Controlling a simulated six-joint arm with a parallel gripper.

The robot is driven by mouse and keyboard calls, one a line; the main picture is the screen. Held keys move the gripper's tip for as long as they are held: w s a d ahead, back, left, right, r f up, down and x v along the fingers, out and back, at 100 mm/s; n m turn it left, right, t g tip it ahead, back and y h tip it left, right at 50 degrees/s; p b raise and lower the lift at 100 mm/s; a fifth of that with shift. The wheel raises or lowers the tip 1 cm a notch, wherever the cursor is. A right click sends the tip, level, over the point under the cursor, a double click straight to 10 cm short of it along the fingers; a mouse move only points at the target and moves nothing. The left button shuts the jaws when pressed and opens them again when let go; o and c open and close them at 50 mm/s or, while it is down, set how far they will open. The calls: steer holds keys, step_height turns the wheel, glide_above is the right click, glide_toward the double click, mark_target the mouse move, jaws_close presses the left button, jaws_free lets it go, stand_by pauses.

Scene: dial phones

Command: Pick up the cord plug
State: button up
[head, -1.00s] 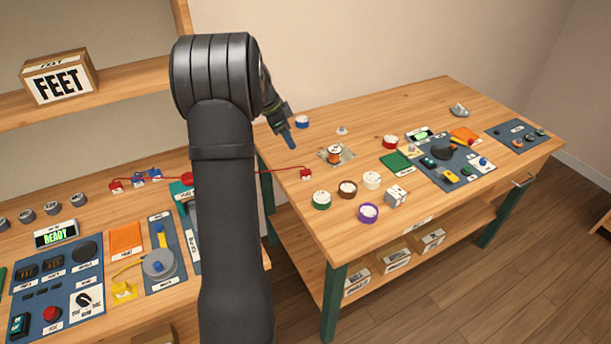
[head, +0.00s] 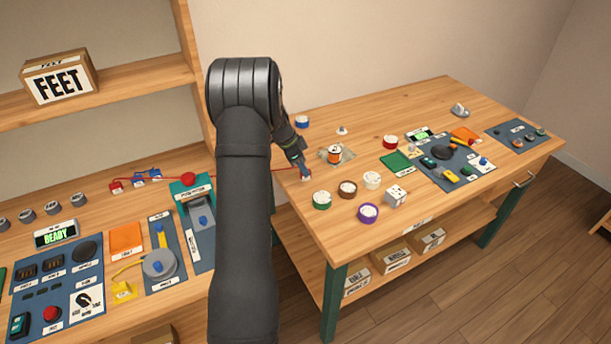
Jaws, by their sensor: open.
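A red cord (head: 283,169) runs from a small red block (head: 116,187) on the left bench to the small red plug (head: 306,179) on the left part of the right table. My gripper (head: 304,171) points down at this plug and partly hides it. The gripper is open. I cannot tell whether its fingers touch the plug or stand around it. A yellow block (head: 123,290) with a yellow cord lies on the left bench.
A gap separates the two benches.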

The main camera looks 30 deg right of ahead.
steer(key=x, duration=0.4)
steer(key=shift+w+f, duration=0.15)
jaws_close()
